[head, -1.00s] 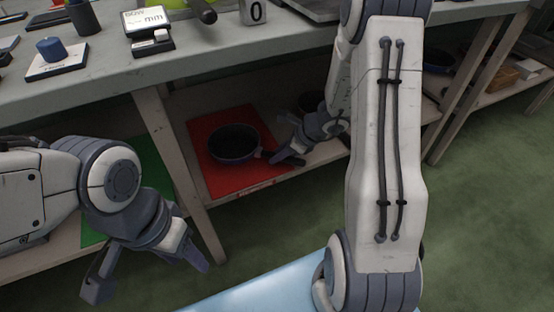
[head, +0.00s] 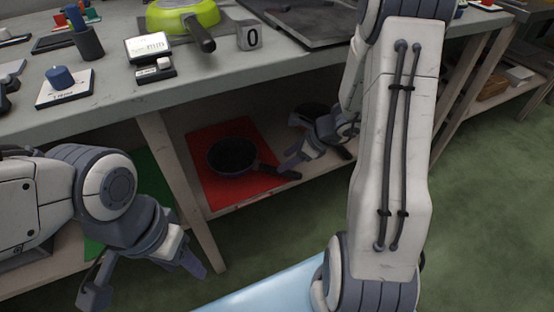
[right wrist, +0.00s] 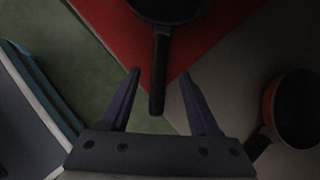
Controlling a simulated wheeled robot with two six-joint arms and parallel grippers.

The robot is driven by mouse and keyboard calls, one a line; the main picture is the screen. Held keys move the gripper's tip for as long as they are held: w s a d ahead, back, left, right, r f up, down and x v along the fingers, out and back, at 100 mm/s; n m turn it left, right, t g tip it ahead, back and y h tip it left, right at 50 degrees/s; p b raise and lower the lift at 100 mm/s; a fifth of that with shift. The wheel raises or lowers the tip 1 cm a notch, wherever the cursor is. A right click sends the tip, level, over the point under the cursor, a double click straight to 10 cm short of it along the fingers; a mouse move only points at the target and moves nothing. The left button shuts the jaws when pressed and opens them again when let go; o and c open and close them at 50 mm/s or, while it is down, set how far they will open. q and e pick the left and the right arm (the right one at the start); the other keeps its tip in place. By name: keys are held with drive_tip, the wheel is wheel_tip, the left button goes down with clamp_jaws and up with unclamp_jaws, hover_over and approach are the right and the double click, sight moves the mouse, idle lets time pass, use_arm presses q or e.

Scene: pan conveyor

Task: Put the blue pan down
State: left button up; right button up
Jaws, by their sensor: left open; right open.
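The blue pan (head: 232,157) sits on the red mat (head: 208,192) on the lower shelf, its dark handle pointing right toward the shelf's front edge. My right gripper (head: 293,143) is open beside the handle's end, apart from the pan in the head view. In the right wrist view the pan (right wrist: 168,8) is at the top. Its handle points down between the spread fingers of my right gripper (right wrist: 160,76), with gaps on both sides. My left gripper (head: 147,284) is open and empty, in front of the shelf at the lower left.
An orange-sided pan (right wrist: 297,112) stands on the bare shelf at the right of the wrist view. A green mat (head: 150,178) lies left of the table leg (head: 178,185). On the worktop are a lime green pan (head: 182,16), a scale display (head: 148,48) and a 0 block (head: 249,37).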

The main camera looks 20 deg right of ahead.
drive_tip(key=p+v, duration=0.2)
drive_tip(key=v, duration=0.3)
drive_tip(key=shift+s+d+r, duration=0.15)
drive_tip(key=shift+s+r, duration=0.05)
drive_tip(key=shift+r, duration=0.1)
drive_tip(key=s+a+r+n+g+h, duration=0.25)
drive_tip(key=s+a+r+n, duration=0.35)
drive_tip(key=s+a+n, duration=0.85)
drive_tip(key=s+a+r+n+g+h, duration=0.25)
drive_tip(key=s+a+r+n, duration=0.4)
drive_tip(key=n, duration=1.35)
wheel_tip(320, 180, up, 36)
drive_tip(key=a+y+p, duration=0.1)
drive_tip(key=a+p, duration=0.1)
drive_tip(key=p, duration=3.6)
drive_tip(key=shift+a+m, duration=0.15)
drive_tip(key=shift+m, duration=0.3)
drive_tip(key=shift+s+r, duration=0.1)
drive_tip(key=shift+r, duration=0.05)
